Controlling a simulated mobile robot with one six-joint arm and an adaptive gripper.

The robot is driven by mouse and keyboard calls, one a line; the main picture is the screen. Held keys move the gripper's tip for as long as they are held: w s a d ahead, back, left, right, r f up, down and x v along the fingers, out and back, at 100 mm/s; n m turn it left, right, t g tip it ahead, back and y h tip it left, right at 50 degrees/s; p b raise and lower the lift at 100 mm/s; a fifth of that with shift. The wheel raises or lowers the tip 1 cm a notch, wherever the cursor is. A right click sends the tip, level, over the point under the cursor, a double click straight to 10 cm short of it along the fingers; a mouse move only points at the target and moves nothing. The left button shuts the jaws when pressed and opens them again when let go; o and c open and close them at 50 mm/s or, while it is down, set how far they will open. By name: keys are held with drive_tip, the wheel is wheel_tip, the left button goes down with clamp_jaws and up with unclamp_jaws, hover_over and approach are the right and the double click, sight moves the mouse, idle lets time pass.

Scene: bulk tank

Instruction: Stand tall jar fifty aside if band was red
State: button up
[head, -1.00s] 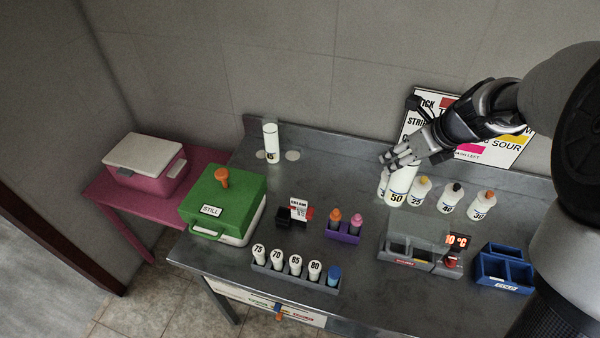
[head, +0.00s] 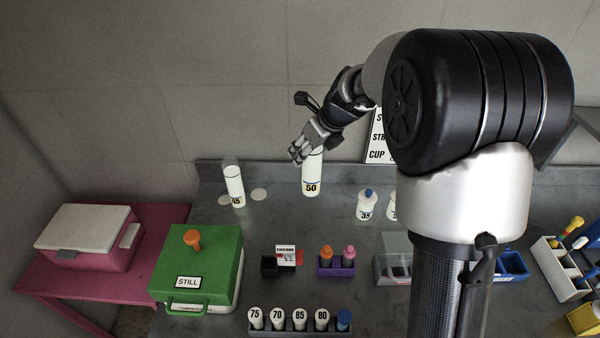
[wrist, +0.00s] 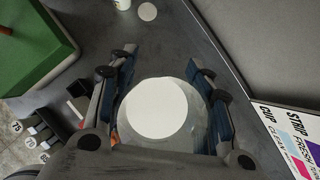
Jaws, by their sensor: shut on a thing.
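The tall white jar labelled 50 (head: 312,184) is in my gripper (head: 307,151), upright over the back of the bench. Whether its base touches the bench is hard to tell. In the wrist view its round white top (wrist: 157,108) sits between my gripper's fingers (wrist: 160,95). Another tall jar, labelled 45 (head: 234,184), stands to its left at the back of the bench. Pale round spots (head: 259,194) lie on the bench beside that jar. No red band shows on jar 50; my fingers cover its upper part.
A green box marked STILL (head: 205,262), a black holder with a card (head: 270,266), a purple rack (head: 337,266) and a rack of numbered jars (head: 300,325) stand nearer. A small jar marked 35 (head: 366,207) is to the right. The wall board (head: 377,140) is partly hidden by my arm.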

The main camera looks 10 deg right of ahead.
wheel_tip(320, 180, down, 18)
drive_tip(key=b, duration=0.7)
drive_tip(key=shift+b, duration=0.35)
drive_tip(key=o, duration=1.5)
